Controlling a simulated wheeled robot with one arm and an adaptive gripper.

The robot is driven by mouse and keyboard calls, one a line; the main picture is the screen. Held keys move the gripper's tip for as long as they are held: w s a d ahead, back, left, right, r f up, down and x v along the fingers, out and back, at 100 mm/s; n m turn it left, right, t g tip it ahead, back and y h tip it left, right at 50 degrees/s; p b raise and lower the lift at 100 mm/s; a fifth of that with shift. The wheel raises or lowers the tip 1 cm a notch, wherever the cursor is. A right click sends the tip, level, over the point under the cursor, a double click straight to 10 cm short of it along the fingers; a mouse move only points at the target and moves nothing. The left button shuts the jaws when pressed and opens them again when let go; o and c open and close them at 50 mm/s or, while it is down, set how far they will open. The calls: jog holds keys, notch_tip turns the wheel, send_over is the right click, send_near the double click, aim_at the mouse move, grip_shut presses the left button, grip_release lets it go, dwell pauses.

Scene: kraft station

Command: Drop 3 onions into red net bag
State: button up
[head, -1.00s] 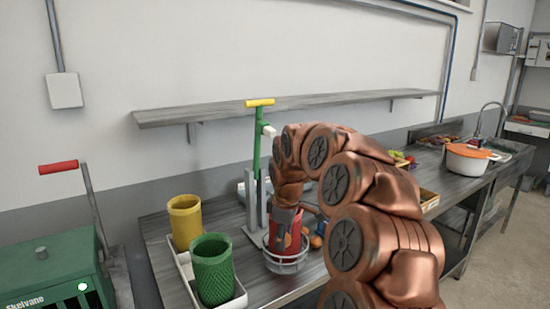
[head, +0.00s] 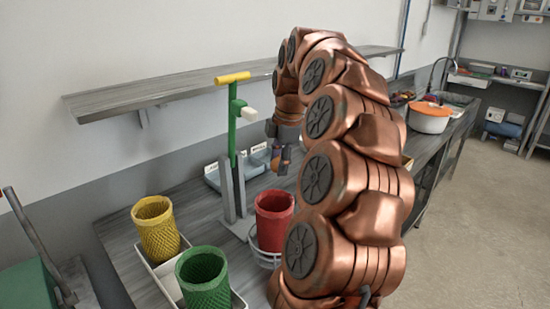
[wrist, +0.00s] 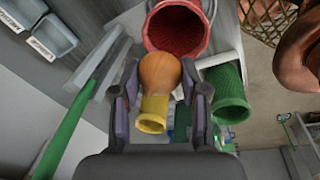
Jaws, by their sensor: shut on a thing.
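The red net bag (head: 273,222) stands upright, mouth up, in a white wire ring holder on the bench. Its open mouth also shows in the wrist view (wrist: 178,45); I cannot make out any onions inside. My gripper (head: 281,150) is above the bag and apart from it. In the wrist view the gripper (wrist: 160,90) is shut on an orange-brown onion (wrist: 160,72), one finger on each side. The onion also shows in the head view (head: 284,153), partly hidden by the fingers. No other onions are clearly visible; my arm hides part of the bench.
A yellow net bag (head: 156,230) and a green net bag (head: 203,280) stand in a white tray at the left. A green post with a yellow handle (head: 232,78) rises behind the red bag. Blue-grey trays (head: 250,162) lie behind it. A wall shelf (head: 180,88) runs above.

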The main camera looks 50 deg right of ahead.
jog(key=shift+f+b, duration=1)
jog(key=shift+f, duration=1.6)
jog(key=o, duration=1.1)
jog(key=shift+o, duration=0.2)
notch_tip(320, 180, up, 12)
jog(key=s, duration=0.2)
jog(key=shift+d, duration=0.1)
jog(key=shift+f, duration=0.1)
